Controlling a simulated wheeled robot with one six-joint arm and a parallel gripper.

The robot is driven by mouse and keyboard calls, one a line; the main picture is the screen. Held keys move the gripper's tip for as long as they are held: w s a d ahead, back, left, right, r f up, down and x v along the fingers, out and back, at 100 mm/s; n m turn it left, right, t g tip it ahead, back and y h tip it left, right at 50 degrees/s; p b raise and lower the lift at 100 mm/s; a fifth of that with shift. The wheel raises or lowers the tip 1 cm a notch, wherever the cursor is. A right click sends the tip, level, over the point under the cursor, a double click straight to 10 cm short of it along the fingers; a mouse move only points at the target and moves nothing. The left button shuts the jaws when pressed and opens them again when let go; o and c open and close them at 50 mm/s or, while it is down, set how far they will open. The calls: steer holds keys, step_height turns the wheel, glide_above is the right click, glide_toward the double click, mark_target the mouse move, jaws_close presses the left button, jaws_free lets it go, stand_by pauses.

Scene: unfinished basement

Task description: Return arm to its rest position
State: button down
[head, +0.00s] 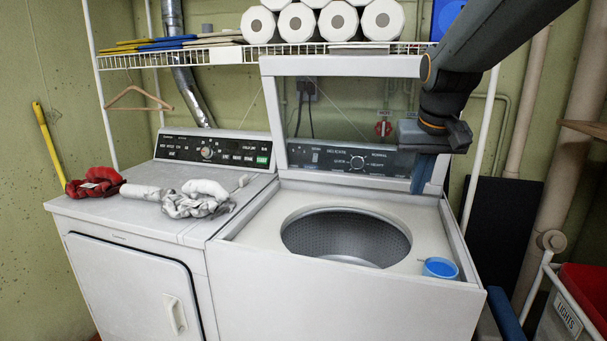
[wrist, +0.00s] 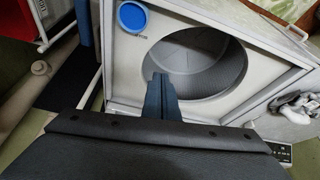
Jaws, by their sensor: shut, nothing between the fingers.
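My gripper (head: 423,174) hangs from my dark arm at the upper right of the head view, pointing down in front of the washer's raised lid. Its blue-grey fingers are shut with nothing between them. They also show in the wrist view (wrist: 158,85), against the washer's drum opening. The white top-loading washer (head: 350,300) stands open, and its metal drum (head: 345,236) looks empty as far as I can see. A blue cup (head: 440,268) sits on the washer's top at the right front corner of the opening; it also shows in the wrist view (wrist: 132,16).
A white dryer (head: 130,215) stands left of the washer with red cloth (head: 95,182) and white cloths (head: 195,198) on top. A wire shelf (head: 240,55) with paper rolls (head: 297,22) runs above. A cart (head: 565,315) marked "LIGHTS" and pipes (head: 560,170) are at the right.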

steer(key=s+a+f+g, duration=0.2)
steer(key=s+f, duration=0.8)
steer(key=f, duration=0.1)
steer(key=s+a+f+n+g, duration=0.1)
steer(key=s+a+f+g, duration=0.1)
steer(key=s+f, duration=0.8)
steer(key=shift+s+a+f+y, duration=0.35)
steer(key=shift+a+f+y, duration=0.05)
steer(key=shift+a, duration=0.4)
